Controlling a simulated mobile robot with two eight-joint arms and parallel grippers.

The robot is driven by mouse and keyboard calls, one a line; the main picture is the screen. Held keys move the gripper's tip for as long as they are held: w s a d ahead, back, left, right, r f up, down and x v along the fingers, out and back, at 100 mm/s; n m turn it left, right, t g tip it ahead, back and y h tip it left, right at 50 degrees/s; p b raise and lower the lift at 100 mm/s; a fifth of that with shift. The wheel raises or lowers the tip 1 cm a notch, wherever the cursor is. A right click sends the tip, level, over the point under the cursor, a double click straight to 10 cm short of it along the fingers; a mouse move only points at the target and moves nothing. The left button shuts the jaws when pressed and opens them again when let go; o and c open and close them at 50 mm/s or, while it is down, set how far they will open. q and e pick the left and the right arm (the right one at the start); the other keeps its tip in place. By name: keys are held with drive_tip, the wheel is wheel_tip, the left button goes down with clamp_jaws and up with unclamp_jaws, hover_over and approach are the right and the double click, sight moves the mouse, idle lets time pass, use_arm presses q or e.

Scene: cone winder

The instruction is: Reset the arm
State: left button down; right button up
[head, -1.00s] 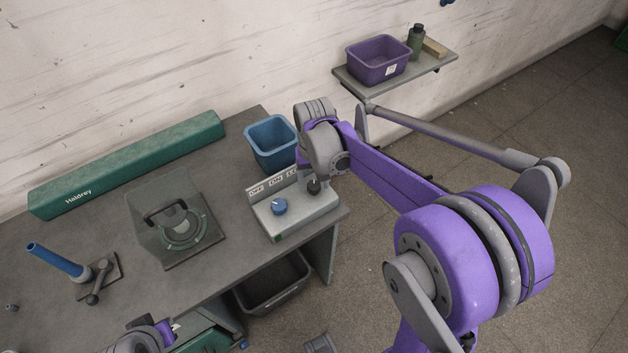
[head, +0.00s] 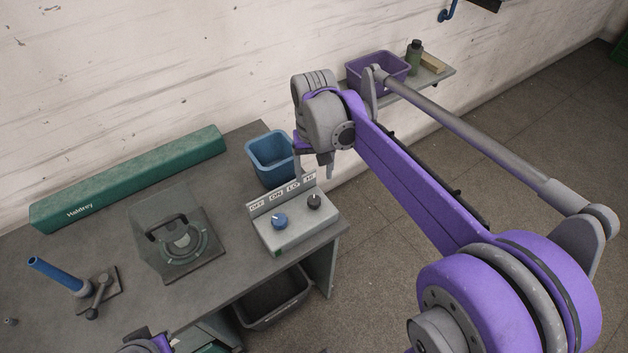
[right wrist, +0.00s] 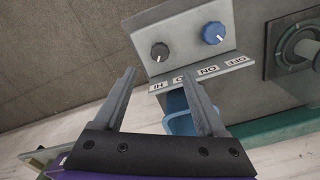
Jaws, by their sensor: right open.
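My right gripper (head: 314,168) is open and empty, just above and behind the control box (head: 300,232) at the bench's right end. In the right wrist view its two fingers (right wrist: 158,72) stand apart with nothing between them. The box carries a blue knob (head: 279,221) and a dark knob (head: 314,201), below a label strip (head: 281,193) reading OFF, ON, LO, HI. Both the blue knob (right wrist: 214,33) and the dark knob (right wrist: 160,52) show clear of the fingers in the wrist view. Part of my left gripper (head: 146,342) shows at the bottom edge; its fingers are unclear.
A blue bin (head: 272,160) stands behind the box, close to my right gripper. A green Haldrey housing (head: 130,180), a plate with a black handle (head: 178,240) and a blue post (head: 55,272) are on the bench. A wall shelf (head: 435,82) holds a purple bin (head: 362,68).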

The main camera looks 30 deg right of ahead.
drive_tip(key=shift+r, duration=0.3)
drive_tip(key=s+a+f+n+t, duration=0.2)
drive_tip(key=s+a+f, duration=0.1)
drive_tip(key=s, duration=0.5)
drive_tip(key=s+a+f+n+t, duration=0.2)
drive_tip(key=s+a+f+t, duration=0.1)
drive_tip(key=s, duration=0.4)
wheel_tip(320, 180, down, 2)
drive_tip(key=shift+s+a+f, duration=0.1)
drive_tip(key=shift+s+a, duration=0.3)
drive_tip(key=shift+a, duration=0.25)
drive_tip(key=shift+o, duration=0.3)
idle(0.6)
